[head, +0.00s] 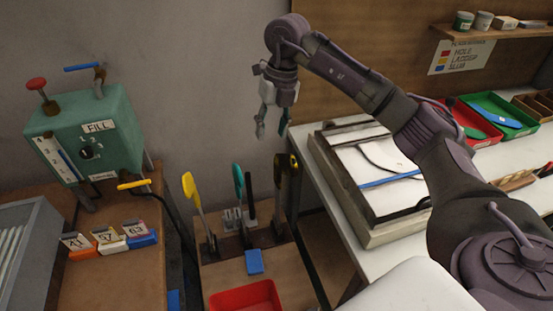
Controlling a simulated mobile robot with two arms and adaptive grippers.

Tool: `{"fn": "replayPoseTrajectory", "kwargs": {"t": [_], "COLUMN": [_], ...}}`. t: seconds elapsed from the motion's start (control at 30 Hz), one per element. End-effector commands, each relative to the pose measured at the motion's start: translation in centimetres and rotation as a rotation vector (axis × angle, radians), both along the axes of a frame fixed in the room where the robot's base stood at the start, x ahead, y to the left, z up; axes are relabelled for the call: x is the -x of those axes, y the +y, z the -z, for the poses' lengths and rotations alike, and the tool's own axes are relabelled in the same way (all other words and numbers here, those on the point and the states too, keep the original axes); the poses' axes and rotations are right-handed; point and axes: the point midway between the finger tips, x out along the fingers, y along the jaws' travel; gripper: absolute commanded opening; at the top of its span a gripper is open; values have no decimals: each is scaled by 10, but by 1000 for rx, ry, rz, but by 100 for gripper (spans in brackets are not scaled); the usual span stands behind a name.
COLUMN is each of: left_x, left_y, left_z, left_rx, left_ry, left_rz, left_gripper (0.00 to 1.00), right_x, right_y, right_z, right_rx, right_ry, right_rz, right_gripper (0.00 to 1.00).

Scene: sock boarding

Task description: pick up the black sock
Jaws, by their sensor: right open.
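I cannot make out a black sock for certain in the head view. My right gripper (272,124) hangs fingers down in front of the wall, left of the white table. Its fingers are apart and nothing shows between them. Below it, on a small wooden stand (285,265), several upright tools or forms show, including a dark one (283,185). My left gripper is not in view.
A white table (352,210) at right carries a pale board (365,165) with a blue strip, a red tray (478,138) and a green tray (515,125). A teal machine (115,125) stands at left. A red bin (240,298) sits at front.

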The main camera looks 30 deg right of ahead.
Motion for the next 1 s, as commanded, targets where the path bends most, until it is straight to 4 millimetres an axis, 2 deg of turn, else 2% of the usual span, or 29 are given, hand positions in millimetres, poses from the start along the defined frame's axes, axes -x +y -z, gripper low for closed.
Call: {"fn": "replayPoseTrajectory", "kwargs": {"t": [0.03, 0.1, 0.17, 0.33, 0.6, 0.83, 1.0], "left_x": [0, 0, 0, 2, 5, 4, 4], "left_y": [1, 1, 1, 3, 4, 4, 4], "left_z": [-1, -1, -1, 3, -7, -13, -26], "left_rx": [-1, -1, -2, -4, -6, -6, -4], "left_ry": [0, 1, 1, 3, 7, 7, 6], "left_rz": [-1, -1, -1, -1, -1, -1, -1], "left_gripper": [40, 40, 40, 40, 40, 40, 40], "right_x": [2, 5, 7, 9, 9, 12, 21], "right_y": [-18, -33, -41, -43, -44, -44, -45], "right_z": [-11, -19, -19, 9, 52, 68, 92], "right_rx": [66, 127, 157, 169, 168, 166, 167], "right_ry": [4, 15, 21, 30, 27, 26, 29], "right_rz": [31, 61, 77, 82, 82, 81, 81], "right_gripper": [45, 45, 45, 45, 45, 45, 45]}}
